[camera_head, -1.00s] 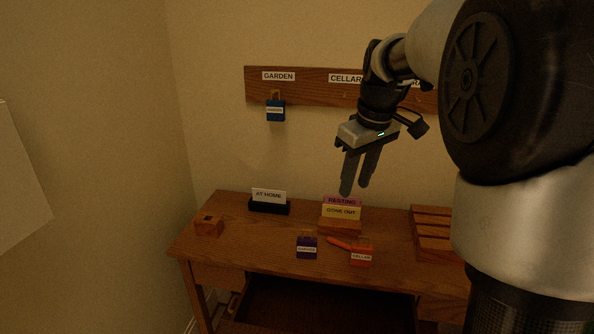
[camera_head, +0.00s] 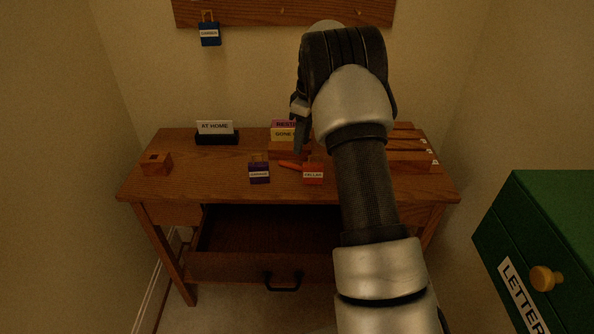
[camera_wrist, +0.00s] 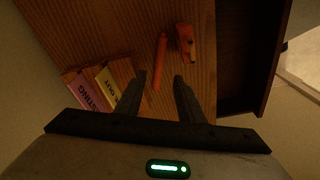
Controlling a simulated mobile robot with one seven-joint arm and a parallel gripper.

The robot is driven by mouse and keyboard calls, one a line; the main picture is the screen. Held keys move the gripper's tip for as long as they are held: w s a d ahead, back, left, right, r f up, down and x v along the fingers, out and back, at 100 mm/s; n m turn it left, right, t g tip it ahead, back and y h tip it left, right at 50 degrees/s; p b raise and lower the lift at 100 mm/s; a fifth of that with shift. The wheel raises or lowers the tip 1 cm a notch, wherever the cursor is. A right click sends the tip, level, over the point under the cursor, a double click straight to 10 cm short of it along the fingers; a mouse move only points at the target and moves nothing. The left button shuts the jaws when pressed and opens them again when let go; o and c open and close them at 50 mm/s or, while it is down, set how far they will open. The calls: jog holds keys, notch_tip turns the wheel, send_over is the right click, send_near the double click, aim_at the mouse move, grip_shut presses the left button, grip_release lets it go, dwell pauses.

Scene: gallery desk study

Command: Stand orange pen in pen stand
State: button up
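The orange pen (camera_head: 291,165) lies flat on the desk, between the purple tag and the orange CELLAR tag. It also shows in the wrist view (camera_wrist: 160,60), just beyond my fingertips and roughly between their lines. My gripper (camera_wrist: 158,83) is open, with nothing between its fingers. In the head view my gripper is mostly hidden behind my arm; a dark finger shows above the desk near the card holder. A small wooden block with a dark square hole, seemingly the pen stand (camera_head: 156,167), sits empty at the desk's left end.
The orange CELLAR tag (camera_head: 313,174) lies close beside the pen, and the purple tag (camera_head: 259,173) is to its left. A card holder (camera_head: 287,152) stands behind. A slatted wooden rack (camera_head: 411,158) is at right. The drawer (camera_head: 235,265) below is open. A green letter box (camera_head: 545,215) stands at right.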

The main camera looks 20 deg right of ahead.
aim_at(298, 166)
jog(key=f, duration=0.2)
jog(key=f+b, duration=0.1)
jog(key=f, duration=0.2)
jog(key=w+a+f, duration=0.1)
jog(key=f, duration=0.2)
jog(key=shift+f+b, duration=0.15)
jog(key=shift+b, duration=0.2)
grip_shut()
